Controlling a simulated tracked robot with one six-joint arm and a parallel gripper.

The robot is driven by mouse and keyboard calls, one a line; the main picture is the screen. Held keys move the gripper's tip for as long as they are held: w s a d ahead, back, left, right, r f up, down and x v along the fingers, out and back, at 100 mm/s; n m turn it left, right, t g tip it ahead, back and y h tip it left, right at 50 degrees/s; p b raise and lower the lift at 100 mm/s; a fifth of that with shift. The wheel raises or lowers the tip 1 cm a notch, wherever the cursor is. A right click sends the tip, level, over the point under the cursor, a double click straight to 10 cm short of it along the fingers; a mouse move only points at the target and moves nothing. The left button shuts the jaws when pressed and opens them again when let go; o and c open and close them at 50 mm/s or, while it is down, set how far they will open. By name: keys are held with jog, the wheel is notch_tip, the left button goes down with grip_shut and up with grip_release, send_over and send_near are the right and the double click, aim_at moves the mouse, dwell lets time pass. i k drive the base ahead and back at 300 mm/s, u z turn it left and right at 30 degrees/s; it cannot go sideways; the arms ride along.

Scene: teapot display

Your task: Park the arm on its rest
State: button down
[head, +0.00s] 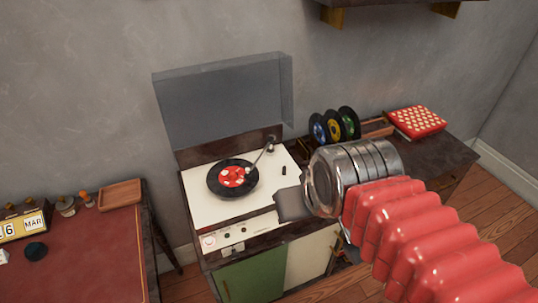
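The record player (205,208) has a cream top, and its clear lid (225,100) stands open. A black record with a red and white label (233,177) lies on it. The thin tonearm (262,155) runs from its pivot (270,141) at the back right down to the left, with its head over the record. Whether the needle touches is too small to tell. A small dark piece (283,171) stands right of the record; I cannot tell if it is the rest. My gripper (320,227) is at the player's front right, fingers apart and empty, clear of the tonearm.
A rack of several records (334,126) and a red patterned box (416,121) stand to the right on the cabinet. A shelf (395,5) hangs above. At the left, a red-topped desk (95,250) holds a calendar (22,225) and a wooden tray (120,195).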

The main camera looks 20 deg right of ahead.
aim_at(270, 140)
jog(key=u, duration=0.3)
jog(key=k, duration=0.85)
jog(key=u, duration=0.6)
jog(key=k, duration=0.5)
jog(key=u, duration=0.45)
jog(key=i, duration=1.45)
jog(key=z, duration=0.55)
